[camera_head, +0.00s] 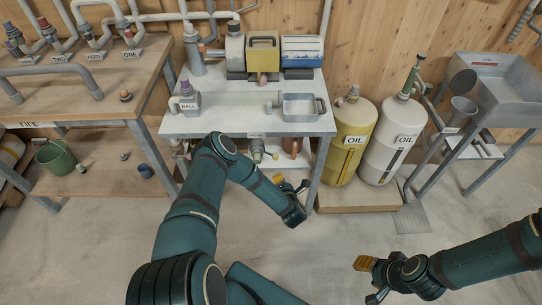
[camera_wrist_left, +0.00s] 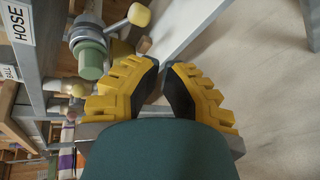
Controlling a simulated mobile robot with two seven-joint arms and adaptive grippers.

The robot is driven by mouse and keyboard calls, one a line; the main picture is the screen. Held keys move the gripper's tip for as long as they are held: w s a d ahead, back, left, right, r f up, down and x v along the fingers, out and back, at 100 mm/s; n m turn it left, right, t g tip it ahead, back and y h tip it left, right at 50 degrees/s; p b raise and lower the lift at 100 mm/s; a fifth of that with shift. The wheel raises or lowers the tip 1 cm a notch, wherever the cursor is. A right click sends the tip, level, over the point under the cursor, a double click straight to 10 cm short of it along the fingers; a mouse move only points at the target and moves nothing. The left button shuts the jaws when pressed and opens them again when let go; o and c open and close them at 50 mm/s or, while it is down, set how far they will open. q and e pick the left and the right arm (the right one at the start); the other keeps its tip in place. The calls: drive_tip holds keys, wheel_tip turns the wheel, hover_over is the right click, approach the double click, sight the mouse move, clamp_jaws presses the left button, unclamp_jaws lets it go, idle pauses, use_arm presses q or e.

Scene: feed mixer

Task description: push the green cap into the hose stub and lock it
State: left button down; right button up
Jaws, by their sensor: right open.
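The green cap (camera_wrist_left: 92,58) sits at the end of the grey hose stub (camera_wrist_left: 82,32), beside the HOSE sign (camera_wrist_left: 20,22) in the left wrist view. In the head view, the cap (camera_head: 257,155) shows small under the table's front edge. I cannot tell how deep it sits or whether it is locked. My left gripper (camera_head: 291,182) is below and right of the stub, apart from the cap. Its yellow fingers (camera_wrist_left: 166,68) are slightly apart and nothing shows between them. My right gripper (camera_head: 368,280) is open and empty above the floor at lower right.
A cream-knobbed lever (camera_wrist_left: 138,16) stands close beside the stub. The white table (camera_head: 235,122) and its leg (camera_head: 322,170) bound the space. The floor in front is clear.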

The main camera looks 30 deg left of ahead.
sight(270, 154)
use_arm(q)
drive_tip(key=a+n+y, duration=0.1)
drive_tip(key=s+a+n+g+y, duration=0.1)
drive_tip(key=n, duration=0.1)
drive_tip(key=a+n+y, duration=0.1)
drive_tip(key=shift+s+a+f+g, duration=0.25)
drive_tip(key=shift+a+f+g, duration=0.05)
drive_tip(key=shift+f, duration=0.1)
use_arm(e)
drive_tip(key=shift+w+r, duration=0.2)
drive_tip(key=shift+w, duration=0.25)
use_arm(q)
drive_tip(key=b+x, duration=0.3)
drive_tip(key=x, duration=0.7)
drive_tip(key=shift+w+d+r, duration=1.1)
drive_tip(key=shift+w+d, duration=0.05)
drive_tip(key=shift+d, duration=0.1)
use_arm(e)
drive_tip(key=shift+w+f, duration=0.2)
drive_tip(key=shift+f, duration=0.65)
drive_tip(key=shift+w+f, duration=0.15)
drive_tip(key=shift+f, duration=0.65)
